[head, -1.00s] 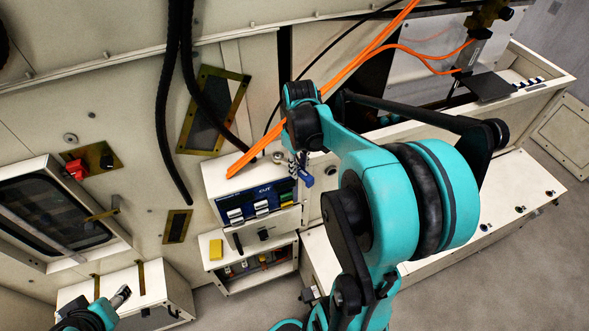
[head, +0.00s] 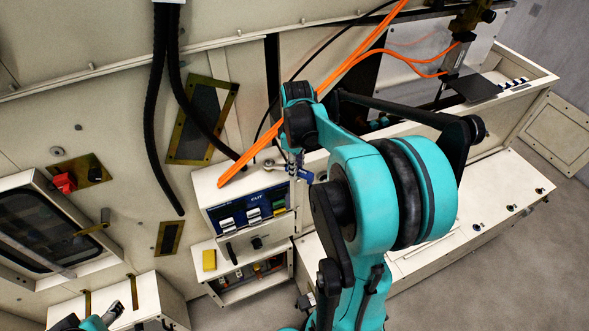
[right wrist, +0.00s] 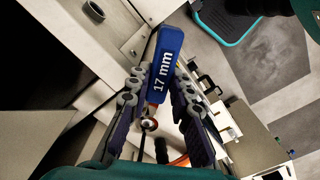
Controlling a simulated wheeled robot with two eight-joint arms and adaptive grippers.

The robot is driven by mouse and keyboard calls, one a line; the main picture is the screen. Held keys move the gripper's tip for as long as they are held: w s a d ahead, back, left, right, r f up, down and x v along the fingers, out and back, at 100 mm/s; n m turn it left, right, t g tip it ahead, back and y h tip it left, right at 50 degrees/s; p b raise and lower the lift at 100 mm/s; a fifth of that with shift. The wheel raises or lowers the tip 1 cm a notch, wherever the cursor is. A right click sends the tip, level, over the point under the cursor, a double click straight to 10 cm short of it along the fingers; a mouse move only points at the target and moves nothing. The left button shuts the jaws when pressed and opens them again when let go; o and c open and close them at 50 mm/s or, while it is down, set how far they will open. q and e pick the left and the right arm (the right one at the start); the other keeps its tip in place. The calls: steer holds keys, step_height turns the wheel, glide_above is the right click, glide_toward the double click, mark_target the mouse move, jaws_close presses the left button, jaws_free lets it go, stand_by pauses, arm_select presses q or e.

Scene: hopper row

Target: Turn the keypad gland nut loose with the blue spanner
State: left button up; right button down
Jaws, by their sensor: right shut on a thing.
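My right gripper (head: 296,166) is shut on the blue spanner (head: 303,175), above the back right of a white box with a blue panel (head: 252,208) marked CUT. In the right wrist view the blue spanner (right wrist: 164,65), marked 17 mm, lies between the two fingers (right wrist: 158,88). A small ring-like metal part (right wrist: 149,124) shows below it. In the head view the spanner's silver end reaches left over the box top. The keypad gland nut is too small to make out, so I cannot tell if the spanner is on it. My left gripper (head: 110,314) is at the lower left, partly cut off.
Orange cables (head: 320,95) slant down to the box top. Black hoses (head: 160,130) hang along the wall to the left. A yellow block (head: 209,260) sits on the lower shelf unit. A long white cabinet (head: 470,220) stands to the right; grey floor is open beyond it.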

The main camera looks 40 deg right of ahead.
steer(key=shift+f, duration=0.1)
steer(key=d+n, duration=0.1)
steer(key=w+d+n, duration=0.1)
steer(key=shift+n, duration=0.3)
step_height(320, 180, up, 7)
steer(key=p, duration=0.4)
steer(key=shift+f, duration=0.2)
stand_by(0.6)
steer(key=shift+f, duration=0.1)
